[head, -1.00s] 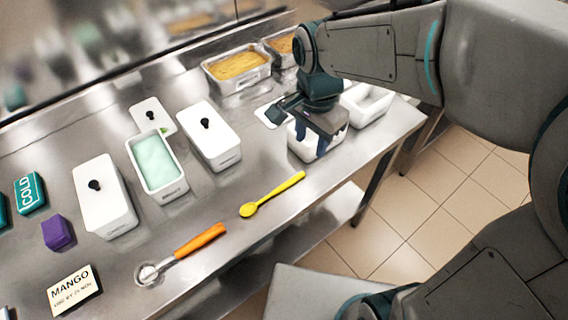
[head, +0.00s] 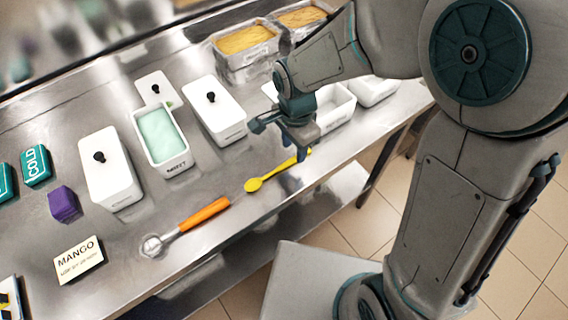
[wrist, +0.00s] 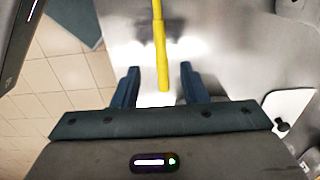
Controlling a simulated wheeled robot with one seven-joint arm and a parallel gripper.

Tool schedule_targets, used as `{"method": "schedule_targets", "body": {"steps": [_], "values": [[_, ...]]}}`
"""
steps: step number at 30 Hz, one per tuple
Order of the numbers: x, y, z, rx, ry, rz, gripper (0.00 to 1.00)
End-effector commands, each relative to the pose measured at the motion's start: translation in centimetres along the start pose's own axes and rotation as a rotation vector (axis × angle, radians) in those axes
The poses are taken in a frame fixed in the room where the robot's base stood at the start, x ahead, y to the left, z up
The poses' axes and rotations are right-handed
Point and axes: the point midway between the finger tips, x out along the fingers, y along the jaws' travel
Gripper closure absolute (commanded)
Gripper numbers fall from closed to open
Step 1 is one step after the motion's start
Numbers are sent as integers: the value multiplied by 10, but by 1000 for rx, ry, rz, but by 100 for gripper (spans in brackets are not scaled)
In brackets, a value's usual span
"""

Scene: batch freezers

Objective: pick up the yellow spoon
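The yellow spoon (head: 267,178) lies on the steel counter near its front edge, bowl to the left and handle to the right. In the head view my gripper (head: 302,152) is over the end of the handle and hides part of it. In the wrist view the yellow spoon's handle (wrist: 160,45) runs down from the top and ends between the two blue fingers. My gripper (wrist: 157,82) is open there, with a gap on each side of the handle. Whether the fingers are at the handle's height is hard to tell.
An orange-handled scoop (head: 200,214) lies left of the spoon. White tubs (head: 214,112) and an open tub of pale green (head: 161,140) stand behind. A MANGO card (head: 79,260) and a purple block (head: 64,204) are at left. The front edge drops to a tiled floor.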

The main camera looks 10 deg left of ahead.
Motion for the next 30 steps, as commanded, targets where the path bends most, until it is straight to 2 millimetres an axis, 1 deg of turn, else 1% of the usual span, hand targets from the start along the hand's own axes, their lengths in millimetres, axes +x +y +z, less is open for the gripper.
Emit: {"method": "schedule_targets", "body": {"steps": [1, 7, 11, 17, 18, 20, 21, 30], "values": [[7, 0, 0, 0, -2, 6, 61], [33, -1, -1, -1, -1, 5, 61], [39, -2, -2, 0, 0, 2, 61], [40, -2, -2, 0, 0, 1, 61], [40, -2, -2, 0, 0, 1, 72], [40, -2, -2, 0, 0, 1, 89], [40, -2, -2, -1, 0, 1, 100], [39, -2, -2, -1, 0, 1, 100]]}}
